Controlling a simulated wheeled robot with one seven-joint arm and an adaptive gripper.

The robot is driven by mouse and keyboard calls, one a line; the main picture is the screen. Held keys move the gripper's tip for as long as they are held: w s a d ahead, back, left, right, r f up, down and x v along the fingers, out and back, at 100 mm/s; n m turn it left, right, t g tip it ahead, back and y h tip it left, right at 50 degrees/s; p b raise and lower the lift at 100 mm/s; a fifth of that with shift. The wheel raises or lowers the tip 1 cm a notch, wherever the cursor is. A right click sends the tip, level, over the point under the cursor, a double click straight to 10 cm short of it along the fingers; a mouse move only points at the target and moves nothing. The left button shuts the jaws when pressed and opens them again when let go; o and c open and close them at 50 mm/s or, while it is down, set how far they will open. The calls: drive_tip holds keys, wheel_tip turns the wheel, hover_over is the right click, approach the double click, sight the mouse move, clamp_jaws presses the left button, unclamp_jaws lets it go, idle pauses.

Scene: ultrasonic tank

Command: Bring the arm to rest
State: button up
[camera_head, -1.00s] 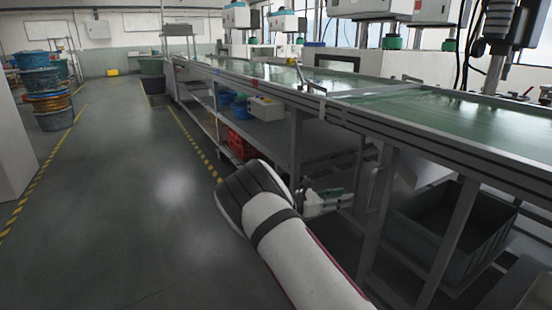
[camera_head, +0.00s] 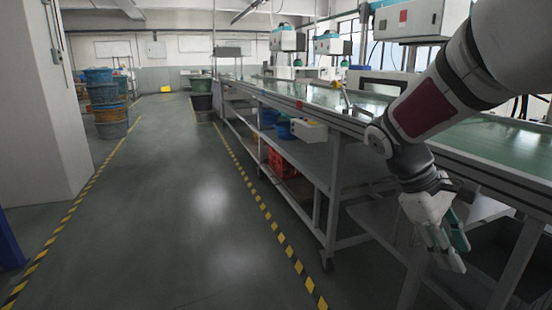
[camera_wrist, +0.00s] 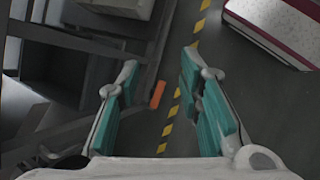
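My gripper (camera_head: 448,245) hangs at the right of the head view, pointing down, in front of the lower part of the long workbench. In the wrist view my gripper (camera_wrist: 160,100) shows two teal-padded fingers spread well apart. My arm comes in from the upper right of the head view, bent, with the wrist low.
The long workbench (camera_head: 306,104) with its green top runs along the right. Its lower shelf holds a box (camera_head: 309,130) and a red crate (camera_head: 283,163). Stacked baskets (camera_head: 106,100) stand at the left by a pillar (camera_head: 45,120). The aisle floor (camera_head: 190,220) is clear.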

drive_tip(key=s+a+m+t+y, duration=0.25)
drive_tip(key=s+a, duration=0.35)
drive_tip(key=s, duration=0.7)
drive_tip(key=s+a+m+t+y, duration=0.1)
drive_tip(key=s+a+m+y, duration=0.45)
drive_tip(key=s, duration=0.75)
wheel_tip(320, 180, up, 28)
drive_tip(key=n+t+h+p, duration=0.1)
drive_tip(key=t+p, duration=0.2)
drive_tip(key=p, duration=2.2)
drive_tip(key=shift+w+a+f+n+h+p, duration=0.2)
drive_tip(key=shift+a+n+h+p, duration=0.1)
drive_tip(key=shift+n, duration=0.1)
drive_tip(key=shift+t, duration=0.25)
